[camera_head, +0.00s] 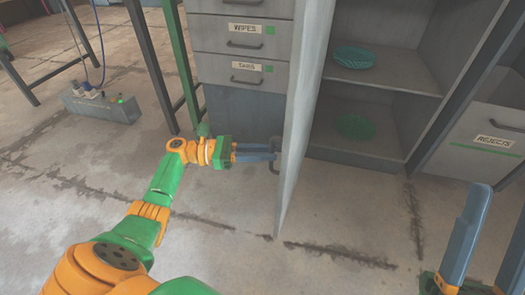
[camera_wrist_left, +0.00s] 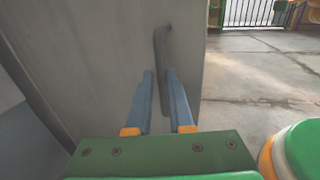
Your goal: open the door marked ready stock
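A grey cabinet door (camera_head: 302,100) stands swung far out from its cabinet, seen nearly edge-on in the head view. Its label is not visible, so the words ready stock cannot be read. Its outer face (camera_wrist_left: 100,50) fills the left of the left wrist view. The dark door handle (camera_head: 275,166) is on that face and also shows in the wrist view (camera_wrist_left: 161,50). My right gripper (camera_head: 484,228) is open and empty at the lower right.
The open cabinet (camera_head: 385,80) holds green round plates (camera_head: 355,57) on its shelves. Drawers marked wipes (camera_head: 243,37) and tags (camera_head: 240,75) are left of the door. A rejects front (camera_head: 490,140) is at right. A power box (camera_head: 100,105) lies on the left floor.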

